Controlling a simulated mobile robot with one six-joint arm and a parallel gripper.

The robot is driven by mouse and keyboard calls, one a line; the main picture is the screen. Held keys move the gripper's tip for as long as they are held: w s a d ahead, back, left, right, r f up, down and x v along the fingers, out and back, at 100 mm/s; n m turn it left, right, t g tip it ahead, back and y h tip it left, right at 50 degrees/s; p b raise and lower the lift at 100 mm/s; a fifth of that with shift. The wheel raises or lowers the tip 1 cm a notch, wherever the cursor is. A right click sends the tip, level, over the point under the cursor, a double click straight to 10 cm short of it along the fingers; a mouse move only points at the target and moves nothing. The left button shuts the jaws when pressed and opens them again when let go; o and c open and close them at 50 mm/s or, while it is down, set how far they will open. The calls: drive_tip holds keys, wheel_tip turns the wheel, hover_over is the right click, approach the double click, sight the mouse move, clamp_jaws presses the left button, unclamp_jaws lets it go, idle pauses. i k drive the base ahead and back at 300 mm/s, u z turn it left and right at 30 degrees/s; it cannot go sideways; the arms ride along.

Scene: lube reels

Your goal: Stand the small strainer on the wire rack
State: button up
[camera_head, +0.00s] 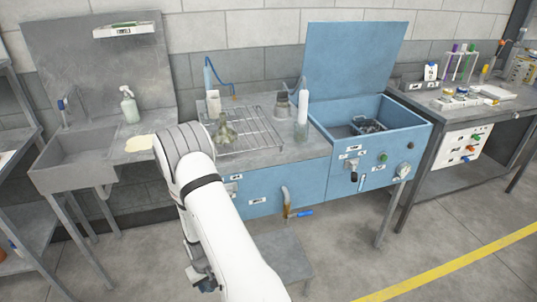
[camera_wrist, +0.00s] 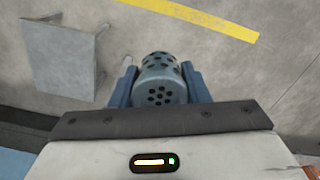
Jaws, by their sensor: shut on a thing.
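In the wrist view the small strainer (camera_wrist: 160,92) is a grey-blue metal cup with round holes in its end and side. My gripper (camera_wrist: 160,84) is shut on it, with one blue finger on each side. Bare floor shows beyond it. The wire rack (camera_head: 262,138) lies on the worktop left of the blue basin. A greenish metal funnel-shaped part (camera_head: 226,132) stands on its left part. The rack's middle looks bare.
A grey metal part (camera_head: 284,106) and a clear bottle (camera_head: 301,127) stand near the rack's right side. A white container (camera_head: 213,103) stands behind its left corner. The blue basin (camera_head: 400,134) has a raised lid. A grey step (camera_head: 283,257) stands on the floor and also shows in the wrist view (camera_wrist: 58,60).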

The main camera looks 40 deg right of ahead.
sight(256, 130)
drive_tip(key=u, duration=1.2)
drive_tip(key=i, duration=0.05)
drive_tip(key=z, duration=1.85)
